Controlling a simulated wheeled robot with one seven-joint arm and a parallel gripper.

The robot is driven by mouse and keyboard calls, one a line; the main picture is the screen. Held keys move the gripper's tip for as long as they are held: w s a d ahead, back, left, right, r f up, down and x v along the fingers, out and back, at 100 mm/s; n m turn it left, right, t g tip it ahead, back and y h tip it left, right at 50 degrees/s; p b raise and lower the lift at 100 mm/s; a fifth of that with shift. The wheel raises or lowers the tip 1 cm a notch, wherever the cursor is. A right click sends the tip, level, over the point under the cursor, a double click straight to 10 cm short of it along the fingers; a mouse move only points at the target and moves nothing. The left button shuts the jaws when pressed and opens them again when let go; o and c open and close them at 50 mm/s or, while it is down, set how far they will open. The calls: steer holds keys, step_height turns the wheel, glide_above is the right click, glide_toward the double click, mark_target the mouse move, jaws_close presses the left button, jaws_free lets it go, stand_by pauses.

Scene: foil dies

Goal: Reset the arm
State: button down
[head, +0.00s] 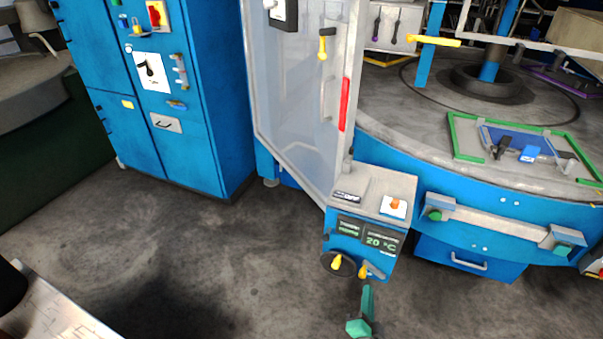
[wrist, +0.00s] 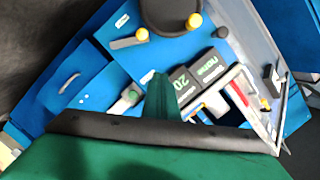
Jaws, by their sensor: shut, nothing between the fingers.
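My gripper (head: 366,292) shows at the bottom of the head view as a narrow teal shape pointing up. Its fingers are together and hold nothing. It is in front of and just below the blue control box (head: 345,245) in that picture; I see no clear contact. In the wrist view the teal fingers (wrist: 159,95) stand upright mid-picture, overlapping the box front. The box has a display (head: 383,240) reading 20 °C and yellow knobs (head: 337,262). The rest of my arm is mostly out of the head view.
A clear door panel (head: 290,90) with a red handle stands behind the box. A round machine table (head: 400,130) with a green-framed plate (head: 490,153) lies right. A blue cabinet (head: 190,130) stands left. A light worktop (head: 45,310) fills the lower left corner. The floor between is open.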

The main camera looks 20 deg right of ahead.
steer(key=s+a+n+y, duration=0.1)
steer(key=s+a+n, duration=0.25)
steer(key=a, duration=0.35)
steer(key=s+a+n+t+y, duration=0.1)
steer(key=s+a+n+y, duration=0.1)
steer(key=s+a, duration=0.35)
steer(key=s+a+n+y, duration=0.1)
steer(key=s+a+n, duration=0.2)
steer(key=a, duration=0.6)
steer(key=s+a+r+n+y, duration=0.4)
steer(key=s+a+r+n, duration=0.4)
steer(key=s+a, duration=0.5)
steer(key=shift+a+r+t+y, duration=0.35)
steer(key=shift+r+t+y, duration=0.05)
steer(key=shift+r, duration=0.3)
steer(key=shift+w, duration=0.1)
